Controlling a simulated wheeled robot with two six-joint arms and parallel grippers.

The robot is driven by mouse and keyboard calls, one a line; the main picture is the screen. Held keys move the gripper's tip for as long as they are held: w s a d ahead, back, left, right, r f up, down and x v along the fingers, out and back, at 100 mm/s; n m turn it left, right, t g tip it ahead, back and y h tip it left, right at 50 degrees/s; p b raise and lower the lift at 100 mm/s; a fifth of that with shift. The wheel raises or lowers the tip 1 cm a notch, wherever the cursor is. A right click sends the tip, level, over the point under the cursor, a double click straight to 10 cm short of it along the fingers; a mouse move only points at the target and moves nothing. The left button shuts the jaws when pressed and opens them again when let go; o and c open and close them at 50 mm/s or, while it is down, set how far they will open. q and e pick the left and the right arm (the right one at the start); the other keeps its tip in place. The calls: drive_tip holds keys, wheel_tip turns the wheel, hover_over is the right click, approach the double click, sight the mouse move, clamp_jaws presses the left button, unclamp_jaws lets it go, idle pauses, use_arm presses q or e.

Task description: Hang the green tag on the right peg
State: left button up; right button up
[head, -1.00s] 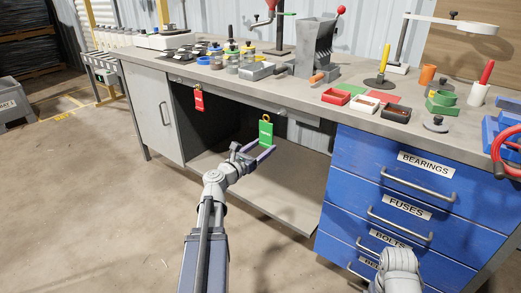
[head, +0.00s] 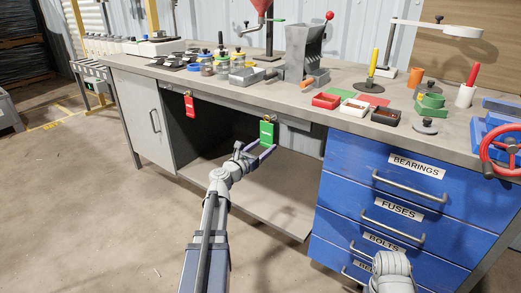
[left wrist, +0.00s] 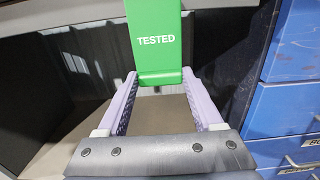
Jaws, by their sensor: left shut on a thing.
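The green tag (head: 267,132) has a brass ring at its top and hangs upright just in front of the bench's front edge. My left gripper (head: 262,151) is shut on the tag's lower end. In the left wrist view the tag (left wrist: 158,45) reads "TESTED" and stands between the two purple fingers (left wrist: 160,85). Its ring is out of that view. The right peg cannot be made out near the ring, so I cannot tell whether they touch. A red tag (head: 190,106) hangs at the bench edge further left. My right gripper is not in view.
The grey workbench (head: 225,88) carries trays, jars and a hopper. Below its edge is an open bay with a lower shelf (head: 275,200). Blue drawers (head: 385,175) stand to the right of the bay. A grey cabinet door (head: 150,115) is at left.

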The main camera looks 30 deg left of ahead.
use_arm(q)
drive_tip(key=shift+w, duration=0.6)
drive_tip(key=shift+w+d, duration=0.1)
drive_tip(key=shift+w, duration=0.35)
drive_tip(key=shift+c, duration=1.1)
drive_tip(key=shift+w+f, duration=0.15)
drive_tip(key=shift+f, duration=0.1)
drive_tip(key=shift+c, duration=1)
drive_tip(key=shift+w+f+b, duration=0.25)
drive_tip(key=shift+w+b, duration=0.15)
drive_tip(key=shift+b, duration=0.1)
drive_tip(key=o, duration=1.5)
